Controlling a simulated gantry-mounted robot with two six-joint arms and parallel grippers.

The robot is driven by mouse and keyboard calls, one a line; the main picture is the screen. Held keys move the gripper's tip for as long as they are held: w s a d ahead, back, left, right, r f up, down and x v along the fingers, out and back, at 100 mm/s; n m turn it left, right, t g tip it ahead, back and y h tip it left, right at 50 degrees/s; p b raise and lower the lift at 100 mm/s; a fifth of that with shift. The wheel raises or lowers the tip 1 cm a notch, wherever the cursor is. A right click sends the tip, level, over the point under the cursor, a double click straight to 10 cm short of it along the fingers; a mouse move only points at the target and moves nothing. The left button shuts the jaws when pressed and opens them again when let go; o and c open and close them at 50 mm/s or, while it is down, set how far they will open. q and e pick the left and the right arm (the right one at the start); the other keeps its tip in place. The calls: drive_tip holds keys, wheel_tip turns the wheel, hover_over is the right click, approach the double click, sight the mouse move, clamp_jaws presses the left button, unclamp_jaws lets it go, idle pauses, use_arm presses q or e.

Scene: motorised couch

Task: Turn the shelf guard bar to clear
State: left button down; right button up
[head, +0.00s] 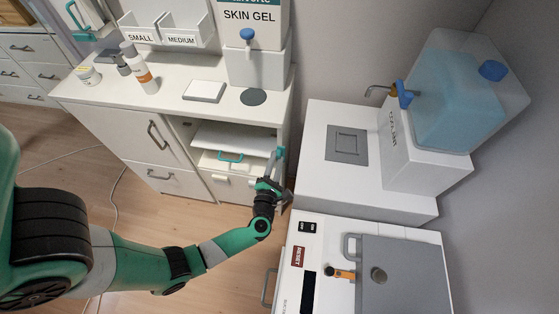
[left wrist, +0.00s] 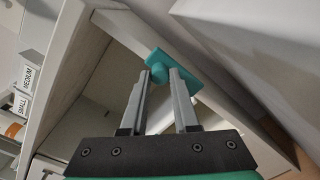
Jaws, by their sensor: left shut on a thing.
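In the left wrist view, the fingers of my left gripper (left wrist: 165,82) are closed around a small teal grip (left wrist: 172,68), which seems to belong to the bar. The gripper hides part of the join. A white shelf (head: 234,138) and a teal handle (head: 230,157) show inside the bay. My right gripper is not in view.
The white cabinet (head: 120,125) carries a white pad, a grey disc (head: 253,96), bottles and a skin gel dispenser (head: 256,60). A white unit with a blue-tinted tank (head: 460,95) stands to the right. Open wooden floor (head: 150,215) lies in front.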

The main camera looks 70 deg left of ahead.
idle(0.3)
use_arm(q)
drive_tip(key=c, duration=0.7)
unclamp_jaws()
drive_tip(key=shift+o, duration=0.2)
drive_tip(key=shift+d, duration=0.15)
drive_tip(key=shift+s+d+r, duration=0.1)
drive_tip(key=shift+s+d, duration=0.1)
drive_tip(key=shift+d, duration=0.1)
drive_tip(key=p+v, duration=0.2)
drive_tip(key=v, duration=0.8)
drive_tip(key=shift+s+d, duration=0.25)
drive_tip(key=shift+s, duration=0.05)
